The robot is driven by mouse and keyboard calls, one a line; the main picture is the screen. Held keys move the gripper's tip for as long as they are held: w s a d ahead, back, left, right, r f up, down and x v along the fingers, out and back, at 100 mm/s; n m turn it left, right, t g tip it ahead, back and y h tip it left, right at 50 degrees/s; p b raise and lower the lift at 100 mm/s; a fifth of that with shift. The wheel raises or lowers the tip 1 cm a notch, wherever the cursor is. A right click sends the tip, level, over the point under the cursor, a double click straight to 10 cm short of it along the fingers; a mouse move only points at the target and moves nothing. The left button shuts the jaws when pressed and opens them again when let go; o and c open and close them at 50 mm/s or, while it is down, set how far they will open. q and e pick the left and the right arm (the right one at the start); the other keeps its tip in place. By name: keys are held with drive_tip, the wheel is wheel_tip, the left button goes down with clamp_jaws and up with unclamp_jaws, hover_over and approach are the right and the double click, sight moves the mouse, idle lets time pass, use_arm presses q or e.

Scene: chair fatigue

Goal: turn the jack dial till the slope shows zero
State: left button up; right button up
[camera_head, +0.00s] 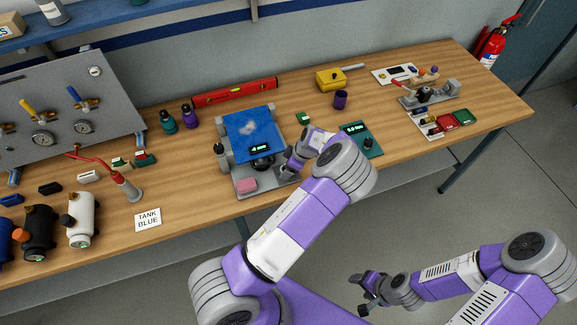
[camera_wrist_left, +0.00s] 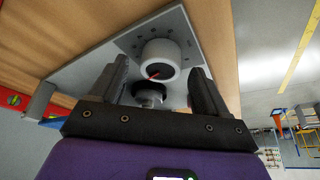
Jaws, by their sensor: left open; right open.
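The jack stands on a grey base plate (camera_head: 282,188) in the middle of the table, with a tilted-looking blue top (camera_head: 252,128). A small display (camera_head: 259,148) with green digits, too small to read, shows at its front edge. My left gripper (camera_head: 289,164) is just right of the dial. In the left wrist view its open fingers (camera_wrist_left: 160,66) straddle a pale round knob (camera_wrist_left: 160,60) with a dark face and red mark; contact is not clear. My right gripper (camera_head: 366,291) is open and empty, low in front of the table.
A teal device (camera_head: 362,139) with a display lies right of my left gripper. A red level (camera_head: 235,92) lies behind the jack.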

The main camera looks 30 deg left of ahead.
use_arm(q)
drive_tip(key=shift+s+a+f, duration=0.1)
drive_tip(key=shift+a+f, duration=0.15)
drive_tip(key=shift+f, duration=0.35)
drive_tip(key=c, duration=1)
drive_tip(key=shift+c, duration=0.2)
drive_tip(key=shift+m, duration=0.4)
drive_tip(key=m+t+b, duration=0.1)
drive_tip(key=m, duration=0.1)
drive_tip(key=m+t+b, duration=0.1)
drive_tip(key=m, duration=0.2)
drive_tip(key=shift+s+m+t+h, duration=0.1)
drive_tip(key=shift+m+t+h, duration=0.2)
drive_tip(key=m+t+b, duration=0.1)
drive_tip(key=m, duration=0.1)
drive_tip(key=m+h+b, duration=0.1)
drive_tip(key=m, duration=0.2)
drive_tip(key=shift+s+a+t, duration=0.1)
drive_tip(key=shift+t, duration=0.3)
drive_tip(key=shift+m+b, duration=0.3)
drive_tip(key=shift+m, duration=0.1)
